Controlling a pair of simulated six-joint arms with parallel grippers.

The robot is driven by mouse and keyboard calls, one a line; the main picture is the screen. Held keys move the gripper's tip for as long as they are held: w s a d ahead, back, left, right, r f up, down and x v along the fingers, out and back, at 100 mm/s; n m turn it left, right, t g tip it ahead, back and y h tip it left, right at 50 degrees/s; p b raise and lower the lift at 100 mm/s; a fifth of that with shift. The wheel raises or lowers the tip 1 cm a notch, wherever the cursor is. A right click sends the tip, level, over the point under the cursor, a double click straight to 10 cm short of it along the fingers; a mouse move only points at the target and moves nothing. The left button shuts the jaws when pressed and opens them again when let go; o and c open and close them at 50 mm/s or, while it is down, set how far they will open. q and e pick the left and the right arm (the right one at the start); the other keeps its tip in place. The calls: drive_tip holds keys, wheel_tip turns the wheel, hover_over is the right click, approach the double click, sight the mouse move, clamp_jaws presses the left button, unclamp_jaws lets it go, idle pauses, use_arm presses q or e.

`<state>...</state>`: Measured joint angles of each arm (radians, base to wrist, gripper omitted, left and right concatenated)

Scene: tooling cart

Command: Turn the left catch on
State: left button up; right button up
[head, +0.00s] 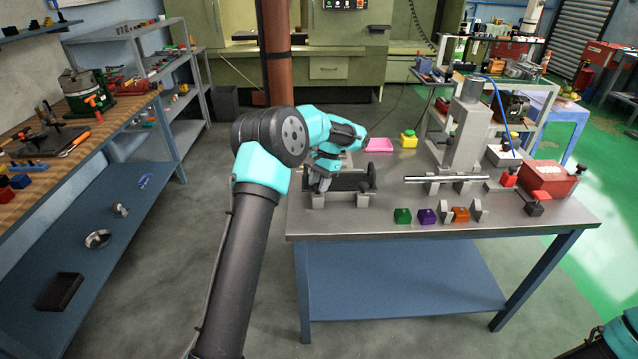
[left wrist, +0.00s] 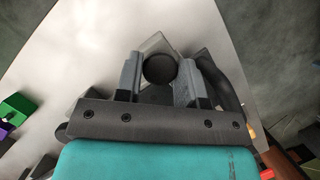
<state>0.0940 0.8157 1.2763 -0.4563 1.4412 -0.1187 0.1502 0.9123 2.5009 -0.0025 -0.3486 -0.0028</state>
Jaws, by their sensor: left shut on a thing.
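On the left part of the grey table stands a low dark fixture (head: 348,184) with upright dark end pieces and pale blocks under it. My left arm reaches over the fixture's left end and hides part of it. My left gripper (head: 322,184) points down there, shut on a dark part that I take to be the left catch. In the left wrist view a round black end of this catch (left wrist: 160,68) shows between the two grey fingers of the gripper (left wrist: 158,84). How far the catch is turned cannot be told. My right gripper is out of view.
Green (head: 402,216), purple (head: 427,216) and orange (head: 461,215) blocks lie near the table's front edge. A metal rod (head: 446,179) rests on supports behind them. A pink tray (head: 379,145) and a yellow box (head: 408,139) stand at the back. A red box (head: 546,178) is at the right.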

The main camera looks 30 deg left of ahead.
use_arm(q)
drive_tip(key=o, duration=0.9)
drive_tip(key=v, duration=1.7)
drive_tip(key=shift+w, duration=0.15)
drive_tip(key=shift+d+r, duration=0.1)
